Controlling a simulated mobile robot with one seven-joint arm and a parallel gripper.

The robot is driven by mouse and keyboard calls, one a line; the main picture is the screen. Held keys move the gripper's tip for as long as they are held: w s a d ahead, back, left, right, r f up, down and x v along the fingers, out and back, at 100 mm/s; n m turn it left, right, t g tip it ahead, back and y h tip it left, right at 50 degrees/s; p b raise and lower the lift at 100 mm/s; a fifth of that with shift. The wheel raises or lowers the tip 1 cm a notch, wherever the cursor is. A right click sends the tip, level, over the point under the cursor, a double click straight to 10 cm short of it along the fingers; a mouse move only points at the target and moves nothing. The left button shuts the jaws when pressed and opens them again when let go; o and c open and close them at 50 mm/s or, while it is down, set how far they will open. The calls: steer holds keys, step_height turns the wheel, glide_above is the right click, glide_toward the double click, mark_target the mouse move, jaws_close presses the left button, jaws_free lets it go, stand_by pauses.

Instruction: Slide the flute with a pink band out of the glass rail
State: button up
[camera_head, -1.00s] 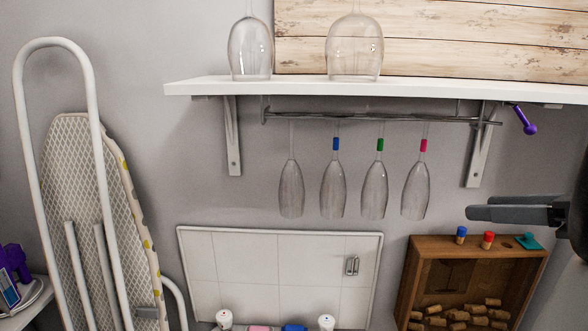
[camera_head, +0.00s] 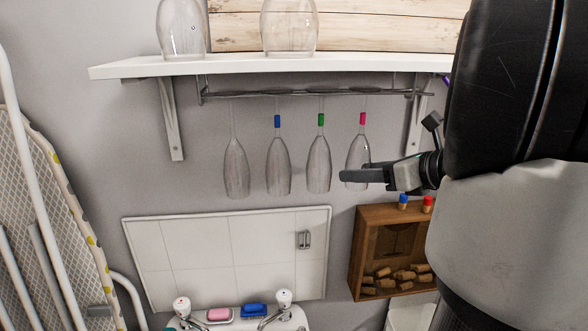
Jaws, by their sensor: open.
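The flute with a pink band (camera_head: 357,149) hangs upside down at the right end of the row under the glass rail (camera_head: 300,94). Its pink band (camera_head: 362,118) is on the stem. My gripper (camera_head: 352,176) is open, reaching in from the right, and overlaps the lower bowl of this flute in the picture. I cannot tell whether it touches the glass or is in front of it. A green-banded flute (camera_head: 318,165), a blue-banded flute (camera_head: 278,165) and a plain flute (camera_head: 236,167) hang to its left.
The rail is fixed under a white shelf (camera_head: 250,65) that bears two upturned glasses. A wooden box of corks (camera_head: 360,230) is below at the right. A sink with taps (camera_head: 265,318) is at the bottom, and an ironing board (camera_head: 45,190) leans at the left.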

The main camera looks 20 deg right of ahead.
steer(key=shift+x, duration=0.85)
steer(key=shift+c, duration=0.3)
steer(key=c, duration=0.7)
steer(key=shift+s+d+r+p, duration=0.1)
steer(key=shift+s+d+p, duration=0.15)
steer(key=shift+d, duration=0.55)
steer(key=shift+s+d+r+p, duration=0.1)
steer(key=shift+s+d+p, duration=0.1)
steer(key=shift+d, duration=0.65)
steer(key=shift+s+d+r+p, duration=0.1)
steer(key=shift+s+d+p, duration=0.15)
steer(key=shift+d, duration=0.55)
steer(key=shift+c, duration=0.2)
steer(key=shift+d, duration=0.1)
steer(key=shift+s+d+p, duration=0.2)
steer(key=shift+d, duration=0.55)
steer(key=shift+s+d+p, duration=0.15)
steer(key=shift+d+p, duration=0.1)
steer(key=shift+d, duration=0.55)
steer(key=shift+s+d+p, duration=0.2)
steer(key=shift+d, duration=0.55)
steer(key=shift+d, duration=0.1)
